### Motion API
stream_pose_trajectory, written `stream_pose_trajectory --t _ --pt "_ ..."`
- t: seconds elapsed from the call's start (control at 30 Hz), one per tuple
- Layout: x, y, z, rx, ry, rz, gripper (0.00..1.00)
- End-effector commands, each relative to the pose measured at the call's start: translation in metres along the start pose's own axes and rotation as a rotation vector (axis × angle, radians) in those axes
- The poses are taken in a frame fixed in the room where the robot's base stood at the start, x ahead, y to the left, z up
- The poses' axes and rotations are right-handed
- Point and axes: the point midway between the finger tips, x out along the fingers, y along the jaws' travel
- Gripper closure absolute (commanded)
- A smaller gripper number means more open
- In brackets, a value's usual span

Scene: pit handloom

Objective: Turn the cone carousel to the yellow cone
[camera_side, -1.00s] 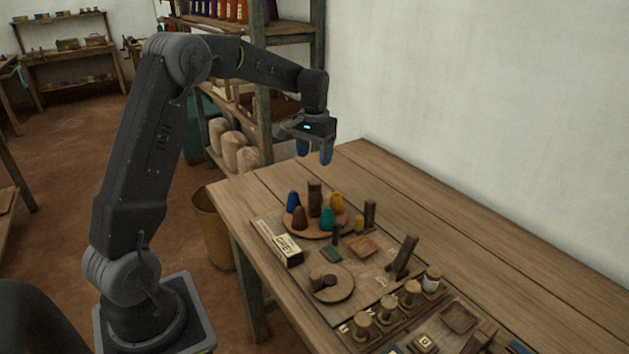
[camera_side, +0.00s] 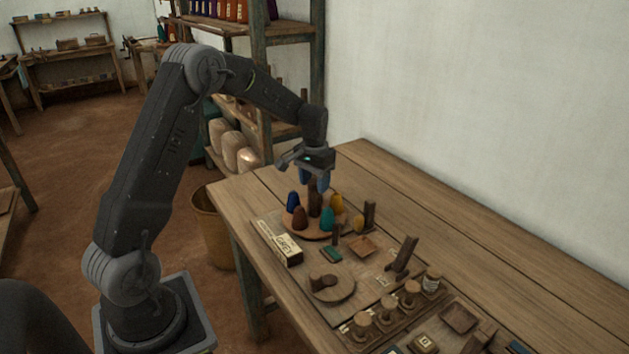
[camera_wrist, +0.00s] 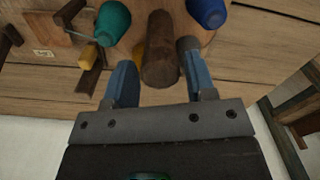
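The cone carousel (camera_side: 313,233) is a round wooden disc on the table with an upright dark central post (camera_side: 315,201). Around the post stand a blue cone (camera_side: 293,201), a brown cone (camera_side: 299,218), a teal cone (camera_side: 327,219) and a yellow cone (camera_side: 336,203). The yellow cone is at the right rear of the disc. My gripper (camera_side: 317,184) points down at the top of the post. In the wrist view its blue fingers stand apart, one on each side of the post (camera_wrist: 160,55); I cannot tell whether they touch it. The teal cone (camera_wrist: 112,22) and blue cone (camera_wrist: 208,12) show there too.
A small yellow piece (camera_side: 358,223) and a dark upright post (camera_side: 369,214) stand right of the carousel. A box labelled GREY (camera_side: 279,243) lies in front. Several spools (camera_side: 388,308) stand in a rack nearer. The table's right rear is clear.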

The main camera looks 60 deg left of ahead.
Motion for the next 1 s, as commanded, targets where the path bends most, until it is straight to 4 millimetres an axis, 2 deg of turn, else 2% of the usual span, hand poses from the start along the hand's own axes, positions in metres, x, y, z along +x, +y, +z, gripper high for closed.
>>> stream_pose_trajectory --t 0.07,0.5,0.77,1.0 --pt "-0.0002 0.0000 -0.0001 0.000 0.000 0.000 0.57" --pt "-0.0006 -0.0001 -0.0002 0.000 0.001 0.000 0.99" --pt "-0.0007 -0.0002 -0.0002 0.012 0.001 0.000 1.00" --pt "-0.0008 -0.0001 -0.0003 0.106 0.001 0.000 1.00"
